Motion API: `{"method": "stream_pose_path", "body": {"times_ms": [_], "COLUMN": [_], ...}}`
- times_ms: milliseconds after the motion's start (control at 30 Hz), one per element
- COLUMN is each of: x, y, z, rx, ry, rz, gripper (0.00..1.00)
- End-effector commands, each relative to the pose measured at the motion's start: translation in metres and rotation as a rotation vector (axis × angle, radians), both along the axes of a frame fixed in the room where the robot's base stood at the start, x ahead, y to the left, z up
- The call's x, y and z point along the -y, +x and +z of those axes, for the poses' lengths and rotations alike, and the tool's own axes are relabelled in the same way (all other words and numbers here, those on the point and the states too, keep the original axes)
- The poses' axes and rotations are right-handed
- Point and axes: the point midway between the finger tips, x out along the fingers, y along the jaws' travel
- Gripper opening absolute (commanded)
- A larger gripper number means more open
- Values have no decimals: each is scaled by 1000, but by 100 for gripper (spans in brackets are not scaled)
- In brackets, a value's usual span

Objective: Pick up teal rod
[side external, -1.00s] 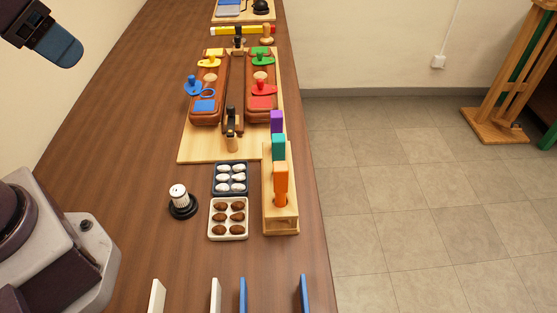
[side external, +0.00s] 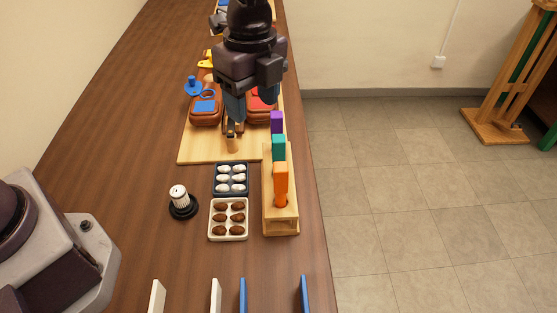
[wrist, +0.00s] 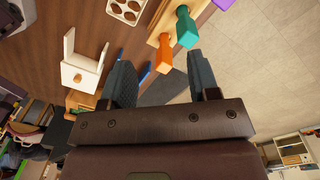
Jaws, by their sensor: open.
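The teal rod (side external: 279,147) stands upright in a wooden rack (side external: 270,220), between the purple rod (side external: 277,122) behind it and the orange rod (side external: 281,183) in front. My gripper (side external: 251,108) is above the wooden board, behind and left of the teal rod in the side view, with its fingers apart and nothing between them. In the wrist view the teal rod (wrist: 188,28) shows beyond the fingertips, with the orange rod (wrist: 165,53) nearer. The purple rod (wrist: 223,4) is cut by the top edge. The gripper (wrist: 160,65) touches none of them.
A white tray of brown pieces (side external: 228,235) and a dark tray of white pieces (side external: 231,163) lie left of the rack. A black-based knob (side external: 181,203) stands further left. The board (side external: 195,152) bears red-brown parts, partly hidden by my arm. The table's right edge is close to the rack.

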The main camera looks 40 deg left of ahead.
Motion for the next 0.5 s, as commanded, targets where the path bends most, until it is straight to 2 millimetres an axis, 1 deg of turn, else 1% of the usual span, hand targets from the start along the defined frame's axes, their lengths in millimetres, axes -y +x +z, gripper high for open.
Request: {"method": "stream_pose_path", "body": {"times_ms": [33, 67, 100, 200, 333, 433, 500], "x": [8, 12, 14, 18, 17, 17, 17], "y": [10, 15, 21, 32, 32, 31, 31], "z": [-7, -8, -7, 4, 5, 1, -7], "rx": [-7, -6, 1, 30, 27, 24, 22], "ry": [-6, -10, -15, -21, -20, -21, -21], "rz": [-136, -217, -316, -515, -672, -719, -728], "gripper": [55, 55, 55, 55, 55, 55, 55]}}
